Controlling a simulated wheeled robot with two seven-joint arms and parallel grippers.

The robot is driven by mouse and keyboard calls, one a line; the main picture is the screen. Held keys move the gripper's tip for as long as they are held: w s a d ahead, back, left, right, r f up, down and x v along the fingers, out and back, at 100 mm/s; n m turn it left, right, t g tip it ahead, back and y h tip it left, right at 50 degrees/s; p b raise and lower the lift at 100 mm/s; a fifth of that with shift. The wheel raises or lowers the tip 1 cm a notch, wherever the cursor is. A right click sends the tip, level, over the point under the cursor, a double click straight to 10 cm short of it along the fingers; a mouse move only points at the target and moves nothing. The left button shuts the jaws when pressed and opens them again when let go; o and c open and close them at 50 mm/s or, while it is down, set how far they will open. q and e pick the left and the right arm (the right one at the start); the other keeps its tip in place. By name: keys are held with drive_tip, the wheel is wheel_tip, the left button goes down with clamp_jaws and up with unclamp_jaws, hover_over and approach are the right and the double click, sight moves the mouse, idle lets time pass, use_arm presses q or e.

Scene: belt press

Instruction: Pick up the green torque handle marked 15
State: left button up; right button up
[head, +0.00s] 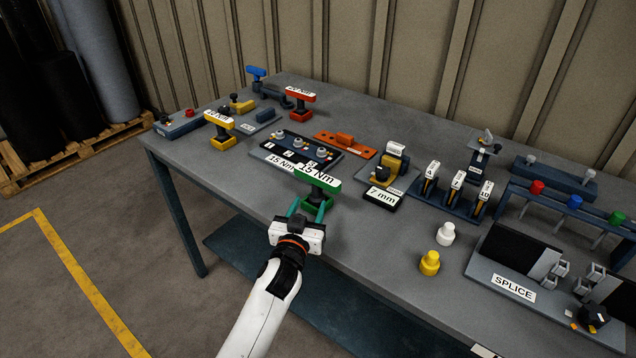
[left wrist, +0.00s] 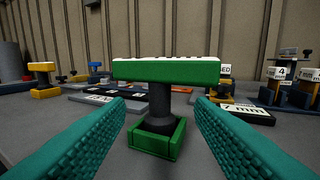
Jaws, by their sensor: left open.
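The green torque handle (head: 318,179) marked 15 Nm stands upright on its green base on the workbench, near the front edge. In the left wrist view its green crossbar (left wrist: 166,70) sits on a dark stem above a square green base (left wrist: 156,140). My left gripper (head: 309,212) is open in front of the handle, its teal fingers pointing at it. In the left wrist view the two fingers (left wrist: 160,115) lie to either side of the stem, below the crossbar, with clear gaps. The stem is seen between the fingers, apart from both. My right gripper is not in view.
A dark tray labelled 15 Nm (head: 267,156) lies just behind left. A yellow handle (head: 219,122) and an orange-red handle (head: 300,103) stand farther back. A 7 mm block (head: 383,196) is right of the green handle.

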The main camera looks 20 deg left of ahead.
sight(316, 190)
use_arm(q)
drive_tip(key=shift+w+f, duration=0.1)
drive_tip(key=shift+w, duration=1.05)
drive_tip(key=w, duration=0.6)
drive_tip(key=shift+w+a, duration=0.1)
drive_tip(key=shift+a, duration=0.1)
clamp_jaws()
